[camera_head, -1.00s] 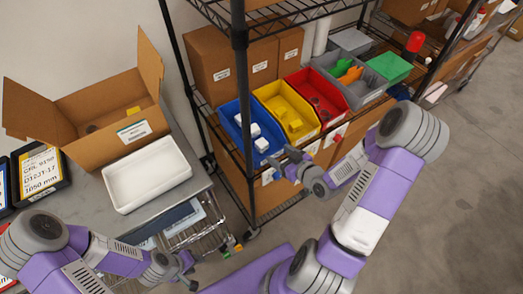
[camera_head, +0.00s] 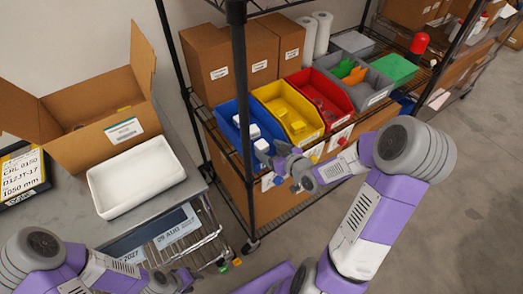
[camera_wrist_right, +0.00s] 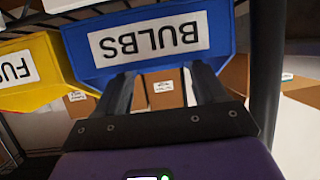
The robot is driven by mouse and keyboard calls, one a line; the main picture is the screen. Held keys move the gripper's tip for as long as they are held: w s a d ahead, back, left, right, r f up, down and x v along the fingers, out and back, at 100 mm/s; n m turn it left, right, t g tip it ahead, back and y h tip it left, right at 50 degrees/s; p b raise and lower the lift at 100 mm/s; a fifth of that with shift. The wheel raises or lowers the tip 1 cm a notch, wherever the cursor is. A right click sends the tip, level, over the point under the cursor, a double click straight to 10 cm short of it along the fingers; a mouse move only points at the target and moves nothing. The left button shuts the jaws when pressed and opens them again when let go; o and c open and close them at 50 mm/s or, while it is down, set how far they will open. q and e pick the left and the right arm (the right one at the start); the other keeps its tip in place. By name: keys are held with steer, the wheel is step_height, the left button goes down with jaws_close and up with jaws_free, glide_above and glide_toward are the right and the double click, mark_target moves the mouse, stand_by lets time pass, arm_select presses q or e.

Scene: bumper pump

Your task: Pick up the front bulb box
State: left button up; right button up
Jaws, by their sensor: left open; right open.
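A blue bin (camera_head: 229,108) on the wire shelf holds several small white boxes. The front bulb box (camera_head: 262,146) sits nearest the bin's front edge, with another white box (camera_head: 254,131) behind it. My right gripper (camera_head: 268,160) is open, just in front of the bin and close to the front box. In the right wrist view, the bin's front (camera_wrist_right: 235,35) shows an upside-down BULBS label beyond the open fingers (camera_wrist_right: 163,85); no bulb box shows there. My left gripper (camera_head: 172,281) is open and low at the bottom of the head view, away from the shelf.
Yellow (camera_head: 297,126), red (camera_head: 331,113) and grey (camera_head: 374,92) bins stand to the right of the blue one. A shelf post (camera_head: 241,90) rises close to the blue bin. A white tray (camera_head: 135,178) and an open carton (camera_head: 85,150) sit on the left table.

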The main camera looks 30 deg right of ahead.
mark_target(264, 146)
steer(key=b+x, duration=0.1)
steer(key=x, duration=0.3)
steer(key=shift+w+f, duration=0.15)
steer(key=shift+w, duration=0.2)
steer(key=c, duration=1.1)
